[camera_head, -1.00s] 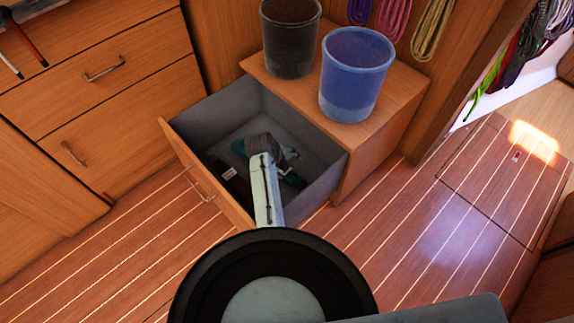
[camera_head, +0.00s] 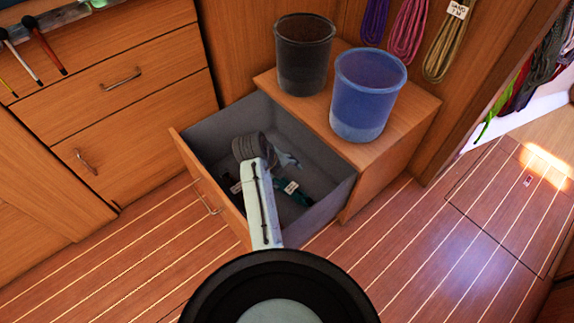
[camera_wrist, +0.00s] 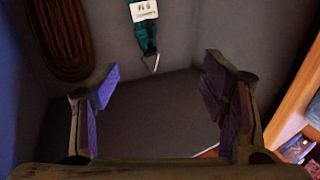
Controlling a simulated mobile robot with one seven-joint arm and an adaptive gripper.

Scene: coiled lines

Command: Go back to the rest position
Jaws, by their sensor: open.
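My gripper (camera_head: 290,160) hangs over the open drawer (camera_head: 207,195), its fingers partly hidden behind my own wrist in the head view. In the wrist view my gripper (camera_wrist: 160,82) has its two fingers wide apart with nothing between them. A teal strap (camera_head: 300,197) with a white label lies on the drawer floor. It also shows beyond the fingers in the wrist view (camera_wrist: 146,38), with a metal end. A brown coiled line (camera_wrist: 70,45) is at the upper left of the wrist view.
A black bin (camera_head: 304,62) and a blue bin (camera_head: 366,95) stand on the cabinet top beside the drawer. Coiled lines (camera_head: 408,30) hang on the wall behind. A dark item with a white label (camera_head: 236,187) lies in the drawer. The plank floor at right is clear.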

